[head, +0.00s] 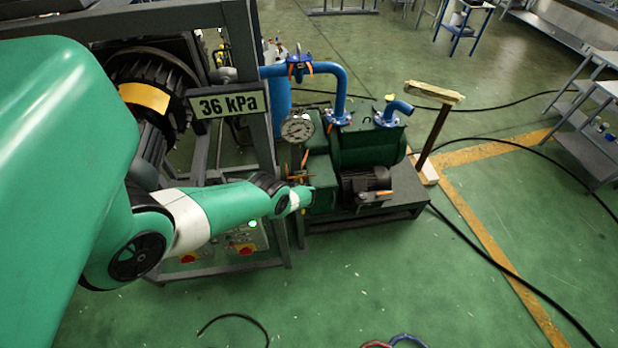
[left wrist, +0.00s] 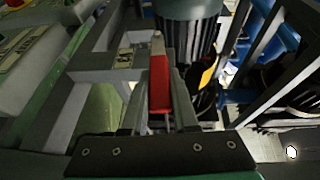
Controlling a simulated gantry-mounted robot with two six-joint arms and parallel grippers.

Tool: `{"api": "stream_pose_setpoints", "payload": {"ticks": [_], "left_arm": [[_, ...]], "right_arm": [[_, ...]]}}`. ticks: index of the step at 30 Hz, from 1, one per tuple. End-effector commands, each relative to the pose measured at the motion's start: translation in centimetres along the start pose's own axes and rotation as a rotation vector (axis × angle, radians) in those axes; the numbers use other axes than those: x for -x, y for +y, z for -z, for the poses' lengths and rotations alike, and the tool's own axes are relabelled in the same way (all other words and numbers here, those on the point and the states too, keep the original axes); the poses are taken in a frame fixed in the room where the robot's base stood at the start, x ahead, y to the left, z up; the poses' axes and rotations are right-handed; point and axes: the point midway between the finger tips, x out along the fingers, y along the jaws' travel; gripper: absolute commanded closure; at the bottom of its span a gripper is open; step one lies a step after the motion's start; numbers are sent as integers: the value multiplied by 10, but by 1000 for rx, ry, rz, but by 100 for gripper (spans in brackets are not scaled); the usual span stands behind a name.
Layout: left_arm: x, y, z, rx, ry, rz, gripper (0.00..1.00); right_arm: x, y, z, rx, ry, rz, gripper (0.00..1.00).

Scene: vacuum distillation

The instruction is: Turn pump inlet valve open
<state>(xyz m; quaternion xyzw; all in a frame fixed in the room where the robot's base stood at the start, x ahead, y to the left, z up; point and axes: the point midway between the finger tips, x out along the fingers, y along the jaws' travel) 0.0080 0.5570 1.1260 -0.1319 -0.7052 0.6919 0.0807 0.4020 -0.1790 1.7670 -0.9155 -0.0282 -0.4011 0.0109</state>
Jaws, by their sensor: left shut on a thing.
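In the left wrist view my left gripper (left wrist: 158,62) is shut on a red lever handle (left wrist: 159,86), which lies lengthwise between its two fingers. In the head view my left arm reaches in from the left and ends at the near left side of the green pump (head: 368,147). The fingertips and the held handle are too small and covered to make out there. A blue pipe (head: 335,80) with a flanged blue valve (head: 300,66) and orange parts leads down to the pump. My right gripper is not in view.
A round gauge (head: 297,128) stands beside the pump. A "36 kPa" sign (head: 228,104) hangs on the dark frame at left. A post with a wooden top (head: 434,93) stands right of the pump. Black cables (head: 487,263) cross the green floor, which is mostly clear in front.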

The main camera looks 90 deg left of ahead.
Motion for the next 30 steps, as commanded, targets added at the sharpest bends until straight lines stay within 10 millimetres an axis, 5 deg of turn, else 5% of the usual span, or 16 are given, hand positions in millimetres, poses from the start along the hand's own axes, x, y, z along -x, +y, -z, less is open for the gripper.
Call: {"api": "stream_pose_setpoints", "payload": {"ticks": [11,12,17,30], "left_arm": [[-2,1,0,-4,0,2,100],[-2,1,0,-4,0,2,71],[-2,1,0,-3,-1,2,43],[14,3,1,-1,2,3,43]], "right_arm": [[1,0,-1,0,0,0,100],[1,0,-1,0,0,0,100],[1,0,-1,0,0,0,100],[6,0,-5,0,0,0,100]]}}
